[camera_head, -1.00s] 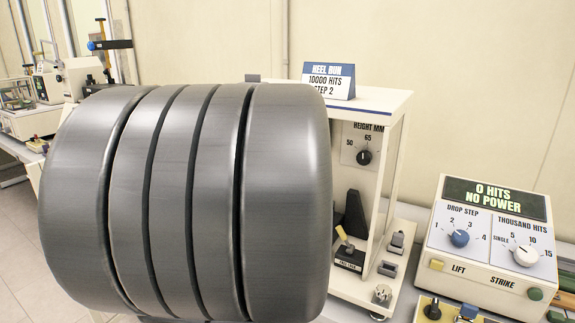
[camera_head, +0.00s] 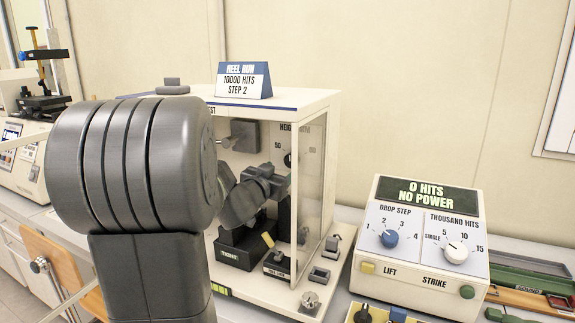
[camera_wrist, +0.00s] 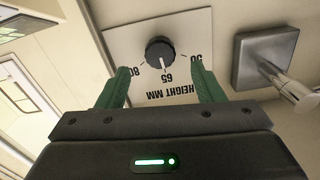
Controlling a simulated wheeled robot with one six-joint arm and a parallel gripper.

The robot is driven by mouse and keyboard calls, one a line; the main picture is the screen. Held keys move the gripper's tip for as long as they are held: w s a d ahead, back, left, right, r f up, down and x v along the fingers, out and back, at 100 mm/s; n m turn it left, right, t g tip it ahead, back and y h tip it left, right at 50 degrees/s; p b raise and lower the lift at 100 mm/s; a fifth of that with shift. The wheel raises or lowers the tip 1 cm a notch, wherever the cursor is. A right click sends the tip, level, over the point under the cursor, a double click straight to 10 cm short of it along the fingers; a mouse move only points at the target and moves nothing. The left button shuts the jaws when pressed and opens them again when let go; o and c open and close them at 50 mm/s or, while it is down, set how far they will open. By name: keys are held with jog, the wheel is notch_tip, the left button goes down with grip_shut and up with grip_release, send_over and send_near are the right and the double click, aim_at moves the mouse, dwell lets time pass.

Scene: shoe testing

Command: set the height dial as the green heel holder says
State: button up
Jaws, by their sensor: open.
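The height dial (camera_wrist: 160,52) is a round black knob on a pale plate lettered HEIGHT MM, upside down in the wrist view. Its white pointer mark points at 65, between the 80 and 50 marks. My gripper (camera_wrist: 160,74) is open, with one green finger on each side of the dial and a visible gap at each side. The dial (camera_head: 288,160) also shows in the head view, at the back of the white cabinet (camera_head: 313,100), where my wrist reaches in. I cannot make out a green heel holder or what it says.
A grey square block with a metal rod (camera_wrist: 265,55) stands close to the right finger in the wrist view. A clear side panel (camera_head: 311,190) closes the cabinet's right. The control box (camera_head: 418,270) stands right of it. Small fittings (camera_head: 310,301) sit on the cabinet's base.

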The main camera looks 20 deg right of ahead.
aim_at(290, 163)
jog(key=x, duration=0.6)
jog(key=shift+d, duration=0.1)
jog(key=shift+p, duration=0.3)
jog(key=c, duration=1)
